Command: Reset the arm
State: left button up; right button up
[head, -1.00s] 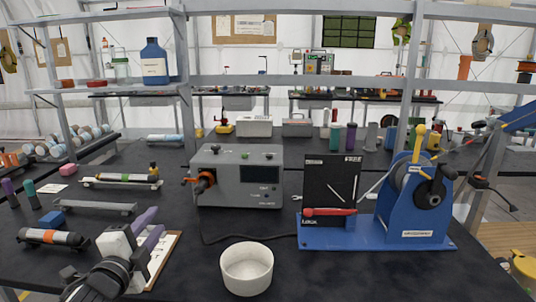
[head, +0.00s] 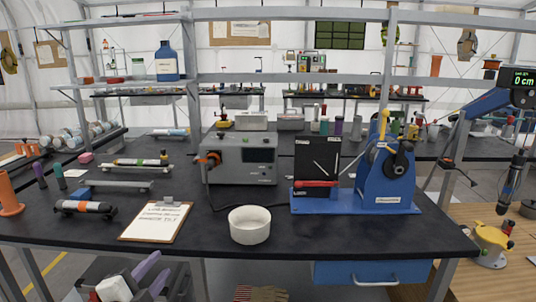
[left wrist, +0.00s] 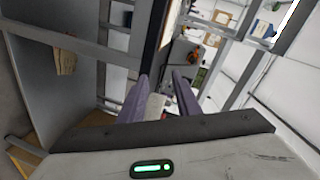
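My left gripper (head: 155,272) is at the lower left of the head view, below and in front of the table's front edge, with two purple fingers. In the left wrist view its fingers (left wrist: 161,88) stand apart with a gap between them, and I see nothing held. The wrist view is tilted and shows the table edge and shelving past the fingers. My right gripper is not in view.
The black table (head: 330,240) holds a clipboard (head: 156,220), a white bowl (head: 249,226), a grey instrument (head: 242,160) and a blue winch device (head: 385,180). An orange holder (head: 9,195) stands at the left edge. A blue drawer (head: 370,272) hangs under the table.

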pick_arm(q)
jog(key=s+d+f+n+g, duration=0.2)
jog(key=s+d+f+n, duration=0.1)
jog(key=s+f, duration=0.6)
jog(key=s+d+f+n+g, duration=0.2)
jog(key=s+f+n, duration=0.3)
jog(key=s+f, duration=0.4)
jog(key=s+d+f+n+g+h, duration=0.1)
jog(key=s+d+f+n+g, duration=0.2)
jog(key=s+f, duration=0.6)
jog(key=s+n, duration=0.1)
jog(key=s, duration=0.4)
jog(key=shift+s+d, duration=0.15)
jog(key=shift+d, duration=0.25)
